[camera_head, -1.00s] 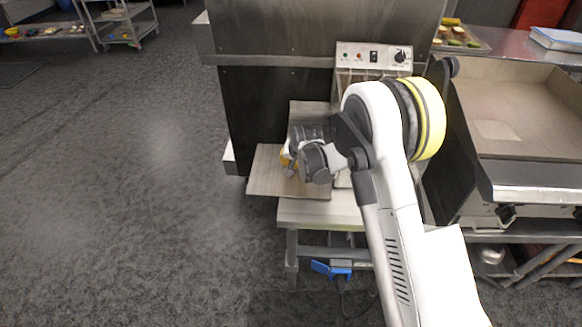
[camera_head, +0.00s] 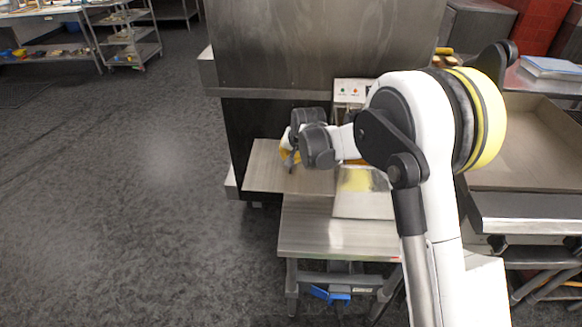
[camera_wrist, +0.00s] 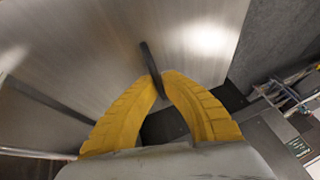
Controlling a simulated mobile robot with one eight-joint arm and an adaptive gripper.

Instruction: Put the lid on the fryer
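The lid is a flat metal plate (camera_head: 262,167), held roughly level just left of the fryer and partly over the table's left edge. In the wrist view it fills the upper left as a brushed metal sheet (camera_wrist: 90,50) with a thin dark handle (camera_wrist: 149,60). My gripper (camera_head: 289,158) is over the lid. In the wrist view its yellow fingers (camera_wrist: 160,82) close around the handle's near end. The fryer (camera_head: 362,205) stands on the small table, its yellowish basin partly hidden by my arm. Its control panel (camera_head: 350,92) is behind.
The small metal-topped table (camera_head: 320,238) has clear room in front of the fryer. A large dark steel cabinet (camera_head: 275,45) stands close behind the lid. A flat griddle (camera_head: 525,150) is on the right. Open floor lies to the left.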

